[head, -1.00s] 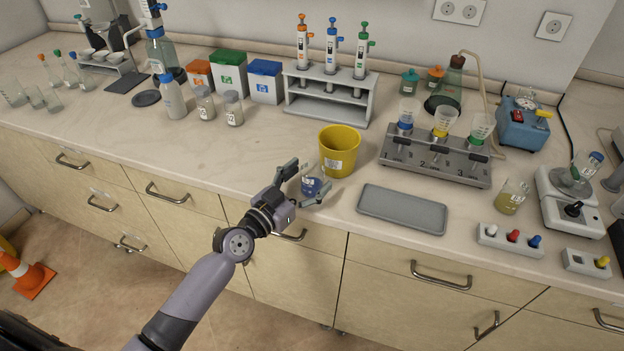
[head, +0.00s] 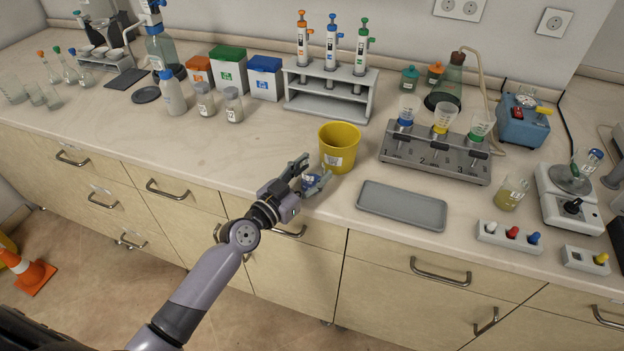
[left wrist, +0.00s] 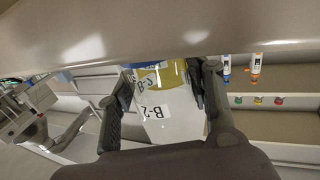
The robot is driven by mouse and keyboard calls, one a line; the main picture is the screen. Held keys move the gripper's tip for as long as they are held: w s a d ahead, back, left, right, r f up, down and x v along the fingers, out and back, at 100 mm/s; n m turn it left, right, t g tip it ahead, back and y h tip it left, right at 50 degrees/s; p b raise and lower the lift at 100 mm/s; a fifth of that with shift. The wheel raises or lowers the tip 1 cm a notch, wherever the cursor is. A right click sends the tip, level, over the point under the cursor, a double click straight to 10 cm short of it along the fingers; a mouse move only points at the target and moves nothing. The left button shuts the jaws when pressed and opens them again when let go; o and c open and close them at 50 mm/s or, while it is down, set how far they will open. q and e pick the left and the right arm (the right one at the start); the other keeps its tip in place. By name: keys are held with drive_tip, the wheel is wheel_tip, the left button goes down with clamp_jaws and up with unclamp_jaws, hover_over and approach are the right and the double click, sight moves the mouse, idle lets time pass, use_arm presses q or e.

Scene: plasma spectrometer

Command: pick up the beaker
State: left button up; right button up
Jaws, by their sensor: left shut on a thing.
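In the left wrist view the clear beaker (left wrist: 168,128) with a B-2 label is between the two fingers of the gripper (left wrist: 160,95). I cannot tell whether its base touches the counter. My right gripper is not in view.
A grey tray (head: 402,206) lies right of the beaker. A grey rack with funnels (head: 436,158) and a beaker of yellowish liquid (head: 511,193) stand further right. A pipette stand (head: 328,97) is behind the bucket. Counter left of the gripper is clear.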

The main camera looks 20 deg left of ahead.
use_arm(q)
drive_tip(key=c, duration=0.3)
drive_tip(key=shift+c, duration=0.2)
drive_tip(key=shift+r, duration=0.45)
wheel_tip(320, 180, up, 19)
drive_tip(key=p, duration=0.4)
idle(0.8)
